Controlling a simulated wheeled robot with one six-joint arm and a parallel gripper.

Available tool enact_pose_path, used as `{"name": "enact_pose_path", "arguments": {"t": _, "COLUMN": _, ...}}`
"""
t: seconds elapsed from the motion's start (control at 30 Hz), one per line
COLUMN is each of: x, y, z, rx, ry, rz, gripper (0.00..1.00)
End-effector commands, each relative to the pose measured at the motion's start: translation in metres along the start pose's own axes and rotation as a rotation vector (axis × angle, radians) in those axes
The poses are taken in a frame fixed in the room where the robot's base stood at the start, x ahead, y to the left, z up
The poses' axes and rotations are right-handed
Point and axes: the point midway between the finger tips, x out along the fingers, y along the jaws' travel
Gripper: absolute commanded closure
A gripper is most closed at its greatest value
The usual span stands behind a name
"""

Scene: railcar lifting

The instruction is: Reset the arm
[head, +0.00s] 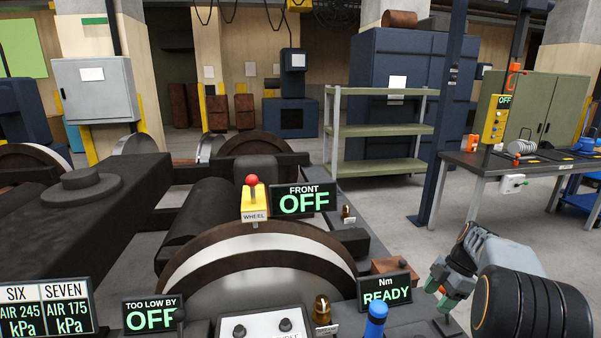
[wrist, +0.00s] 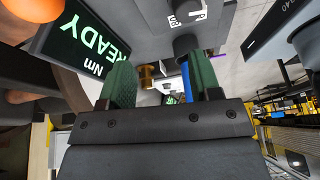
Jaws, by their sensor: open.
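My gripper (head: 438,294) is at the lower right of the head view, at the end of my arm, beside the Nm READY display (head: 385,291). In the wrist view my gripper (wrist: 161,78) shows two green fingers set apart, with a gap between them. Nothing is clamped between the fingers. The READY display (wrist: 82,47) is close by at the upper left of the wrist view. A blue part and a brass part (wrist: 147,76) show beyond the fingers.
A wheelset (head: 255,262) fills the front, with a yellow WHEEL switch box (head: 254,203) and a FRONT OFF display (head: 303,200). A blue-capped item (head: 375,318) stands at the bottom. A workbench (head: 515,165) is at the right. Open floor lies beyond.

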Motion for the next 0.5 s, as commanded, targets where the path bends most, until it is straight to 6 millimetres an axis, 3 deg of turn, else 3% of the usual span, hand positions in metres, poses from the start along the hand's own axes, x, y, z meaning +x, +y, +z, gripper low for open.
{"name": "enact_pose_path", "arguments": {"t": 0.27, "x": 0.008, "y": -0.001, "z": 0.007, "rx": 0.278, "ry": -0.028, "rz": 0.011, "gripper": 0.42}}
{"name": "enact_pose_path", "arguments": {"t": 0.5, "x": 0.025, "y": -0.018, "z": 0.010, "rx": 0.685, "ry": -0.070, "rz": 0.013, "gripper": 0.42}}
